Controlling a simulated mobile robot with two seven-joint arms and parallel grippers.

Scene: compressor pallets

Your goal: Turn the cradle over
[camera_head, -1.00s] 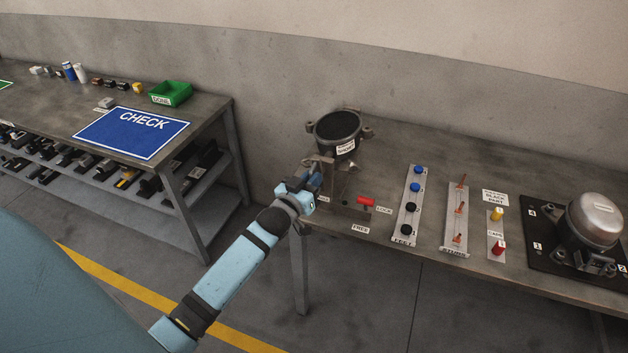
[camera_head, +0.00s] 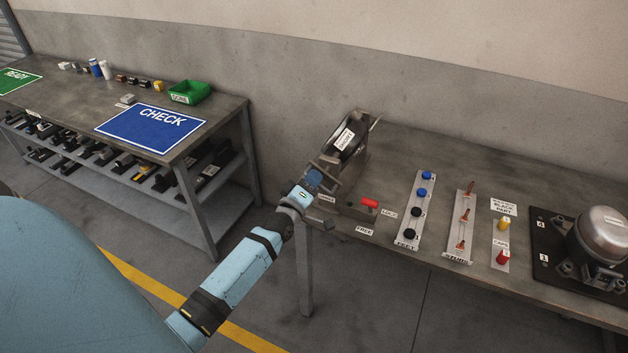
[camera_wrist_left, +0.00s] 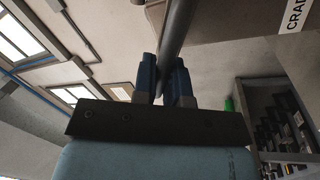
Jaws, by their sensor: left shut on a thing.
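The cradle (camera_head: 352,128) is a dark metal holder on a stand at the left end of the right bench. It is tilted partway over, with a white label on the side facing me. My left gripper (camera_head: 314,182) is at its near left side. In the left wrist view, its blue fingers (camera_wrist_left: 163,82) are shut on a grey bar, the cradle's handle (camera_wrist_left: 176,30). The fingers hide the gripped part of the bar. A red-handled lever (camera_head: 369,203) sits in front of the stand, beside the LOCK and FREE labels. My right gripper is out of view.
To the right on the bench are a strip of blue and black feet (camera_head: 416,212), a strip of copper-coloured stubs (camera_head: 462,225), yellow and red caps (camera_head: 502,258), and a compressor (camera_head: 604,235) on a black plate. The left bench holds a blue CHECK mat (camera_head: 150,130) and a green bin (camera_head: 189,92).

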